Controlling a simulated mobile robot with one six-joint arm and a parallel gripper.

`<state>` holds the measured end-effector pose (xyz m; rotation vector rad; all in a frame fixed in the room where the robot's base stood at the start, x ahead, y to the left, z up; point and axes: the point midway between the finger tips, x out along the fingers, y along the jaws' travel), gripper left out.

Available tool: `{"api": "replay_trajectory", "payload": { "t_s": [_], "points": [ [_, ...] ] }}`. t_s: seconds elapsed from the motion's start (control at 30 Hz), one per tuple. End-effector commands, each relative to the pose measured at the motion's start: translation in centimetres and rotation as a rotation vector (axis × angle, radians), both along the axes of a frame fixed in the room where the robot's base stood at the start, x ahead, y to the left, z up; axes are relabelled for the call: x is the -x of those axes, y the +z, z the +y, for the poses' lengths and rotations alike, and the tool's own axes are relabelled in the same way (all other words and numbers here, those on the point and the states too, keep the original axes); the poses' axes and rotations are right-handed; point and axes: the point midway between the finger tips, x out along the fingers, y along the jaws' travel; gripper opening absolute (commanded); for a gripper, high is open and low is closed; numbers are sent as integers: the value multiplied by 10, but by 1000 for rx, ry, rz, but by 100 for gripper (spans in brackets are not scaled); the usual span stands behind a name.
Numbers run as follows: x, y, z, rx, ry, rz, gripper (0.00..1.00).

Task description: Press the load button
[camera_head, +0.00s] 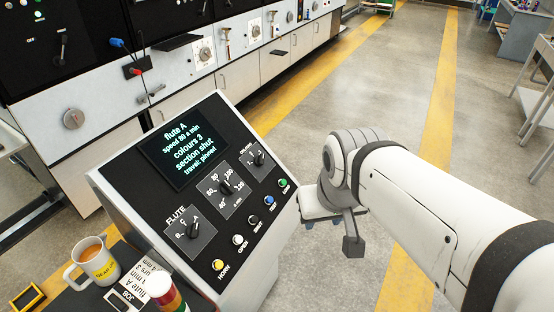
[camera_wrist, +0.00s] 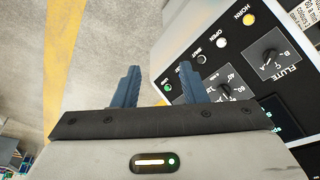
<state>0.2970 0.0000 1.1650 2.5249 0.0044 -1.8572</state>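The control panel (camera_head: 150,205) is a sloped black console with a row of coloured buttons along its lower right edge. The green button (camera_head: 283,183), at the far end of the row, seems to be the load button; its small label is hard to read. It also shows in the wrist view (camera_wrist: 168,88), between my fingers and closer to the right finger. My gripper (camera_wrist: 158,80) is open and empty, its two blue-grey fingers apart. In the head view my gripper (camera_head: 333,228) is just right of the panel's right edge, apart from the green button.
Blue (camera_head: 269,201), black (camera_head: 254,219), white (camera_head: 237,239) and yellow (camera_head: 218,265) buttons share the row. Three knobs and a lit screen (camera_head: 183,150) sit above. A mug (camera_head: 95,262) stands left of the panel. Floor right of the panel is clear.

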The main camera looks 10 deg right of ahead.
Motion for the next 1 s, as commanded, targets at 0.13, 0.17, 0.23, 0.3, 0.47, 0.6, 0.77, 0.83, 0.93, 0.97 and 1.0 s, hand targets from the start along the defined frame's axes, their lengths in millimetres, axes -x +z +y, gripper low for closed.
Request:
{"api": "replay_trajectory", "payload": {
  "t_s": [0.13, 0.17, 0.23, 0.3, 0.47, 0.6, 0.77, 0.83, 0.93, 0.97, 1.0],
  "points": [
    [0, 0, 0, 0, 0, 0, 26],
    [0, 0, 0, 0, 0, 0, 24],
    [0, 0, 0, 0, 0, 0, 18],
    [0, 0, 0, 0, 0, 0, 12],
    [0, 0, 0, 0, 0, 0, 0],
    [0, 0, 0, 0, 0, 0, 0],
    [0, 0, 0, 0, 0, 0, 0],
    [0, 0, 0, 0, 0, 0, 0],
    [0, 0, 0, 0, 0, 0, 0],
    [0, 0, 0, 0, 0, 0, 0],
    [0, 0, 0, 0, 0, 0, 0]
  ]
}}
